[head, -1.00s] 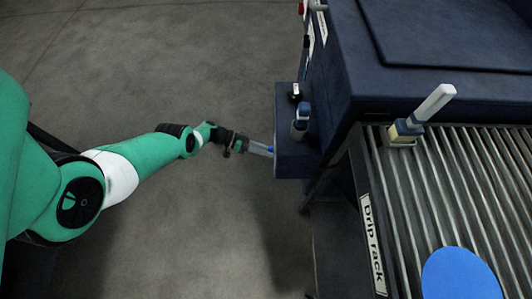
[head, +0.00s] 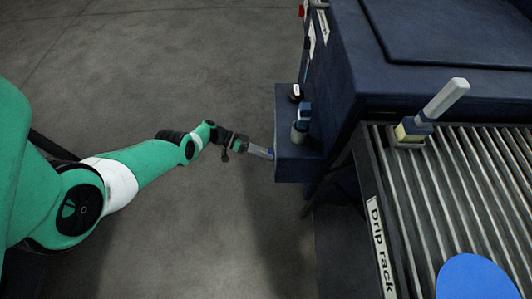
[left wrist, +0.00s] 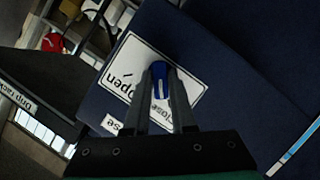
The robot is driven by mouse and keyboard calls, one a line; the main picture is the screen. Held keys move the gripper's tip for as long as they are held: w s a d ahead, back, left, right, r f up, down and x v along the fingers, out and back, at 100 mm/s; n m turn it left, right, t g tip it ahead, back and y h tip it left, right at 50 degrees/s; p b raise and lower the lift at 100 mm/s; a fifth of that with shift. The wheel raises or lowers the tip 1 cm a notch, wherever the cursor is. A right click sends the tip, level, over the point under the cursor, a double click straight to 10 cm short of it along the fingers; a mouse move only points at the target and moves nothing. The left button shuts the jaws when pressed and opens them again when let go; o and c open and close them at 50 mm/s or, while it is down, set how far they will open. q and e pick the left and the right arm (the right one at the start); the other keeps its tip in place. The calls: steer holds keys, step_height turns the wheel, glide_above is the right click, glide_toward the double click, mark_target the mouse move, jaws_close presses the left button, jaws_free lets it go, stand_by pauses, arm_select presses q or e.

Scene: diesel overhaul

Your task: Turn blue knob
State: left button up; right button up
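The blue knob (left wrist: 161,84) sits on a white label plate (left wrist: 139,64) reading "Open" and "Close", on a dark blue panel. My left gripper (left wrist: 160,82) has one finger on each side of the knob, with no clear gap between them. In the head view, my left gripper (head: 272,154) meets the left face of the small dark blue box (head: 290,166). The knob is mostly hidden there, with only a trace of blue at the fingertips. My right gripper is not in view.
A large dark blue cabinet (head: 440,40) stands right of the box. The slatted drip rack (head: 470,190) is at right, with a white-handled brush (head: 444,98) and a blue disc (head: 475,279). A bottle-like item (head: 300,127) stands on the box. The floor at left is clear.

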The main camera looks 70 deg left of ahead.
arm_select(q)
steer(key=o, duration=0.4)
steer(key=v, duration=1.1)
steer(key=shift+s+a+r, duration=0.15)
steer(key=shift+s+a, duration=0.05)
steer(key=shift+s, duration=0.05)
